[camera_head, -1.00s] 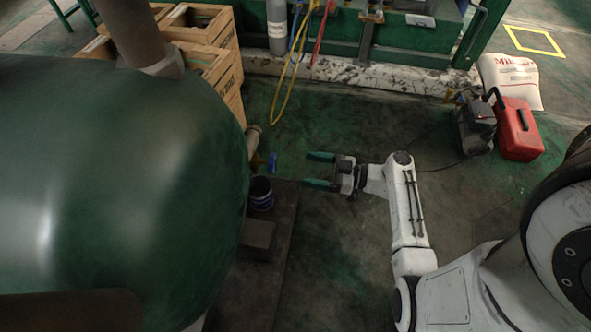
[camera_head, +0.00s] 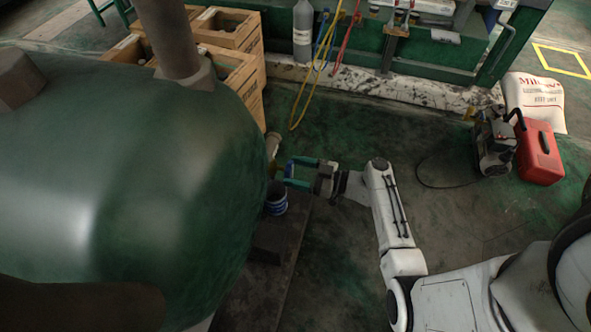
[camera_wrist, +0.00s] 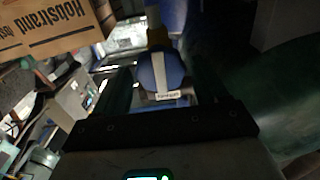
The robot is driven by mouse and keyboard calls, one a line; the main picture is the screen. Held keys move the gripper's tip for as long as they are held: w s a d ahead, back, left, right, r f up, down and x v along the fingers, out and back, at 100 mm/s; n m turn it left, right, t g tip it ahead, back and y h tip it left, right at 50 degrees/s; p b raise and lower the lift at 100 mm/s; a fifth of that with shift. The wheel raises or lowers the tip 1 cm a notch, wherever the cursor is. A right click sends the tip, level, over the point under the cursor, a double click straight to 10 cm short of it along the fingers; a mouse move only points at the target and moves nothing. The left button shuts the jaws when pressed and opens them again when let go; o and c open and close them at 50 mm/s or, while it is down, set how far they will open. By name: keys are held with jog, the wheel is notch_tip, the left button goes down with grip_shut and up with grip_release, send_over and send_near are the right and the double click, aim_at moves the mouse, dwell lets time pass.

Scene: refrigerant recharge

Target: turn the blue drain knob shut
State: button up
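The blue drain knob (camera_wrist: 148,78) shows in the wrist view with a pale band across it and a small label at its lower edge. A brass-coloured stem (camera_wrist: 157,38) is behind it. In the head view the knob (camera_head: 289,168) is a small blue patch at the end of the drain pipe (camera_head: 272,147) on the green tank (camera_head: 150,170). My gripper (camera_head: 290,172) is open, with one green finger on each side of the knob. In the wrist view the fingers look apart from the knob; contact cannot be made out.
A blue-and-white can (camera_head: 276,203) stands just below the knob beside the tank. Wooden crates (camera_head: 240,85) are behind. A yellow hose (camera_head: 301,105) hangs at the back. A pump (camera_head: 493,145) and a red case (camera_head: 540,153) stand at the right.

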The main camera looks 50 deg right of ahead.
jog(key=c, duration=0.8)
jog(key=shift+r+m+p, duration=0.1)
jog(key=shift+m+p, duration=0.3)
jog(key=shift+m, duration=0.8)
jog(key=shift+c, duration=0.2)
jog(key=shift+m, duration=1)
jog(key=shift+m+p, duration=0.6)
jog(key=shift+m, duration=0.3)
jog(key=m, duration=0.2)
jog(key=shift+m, duration=0.3)
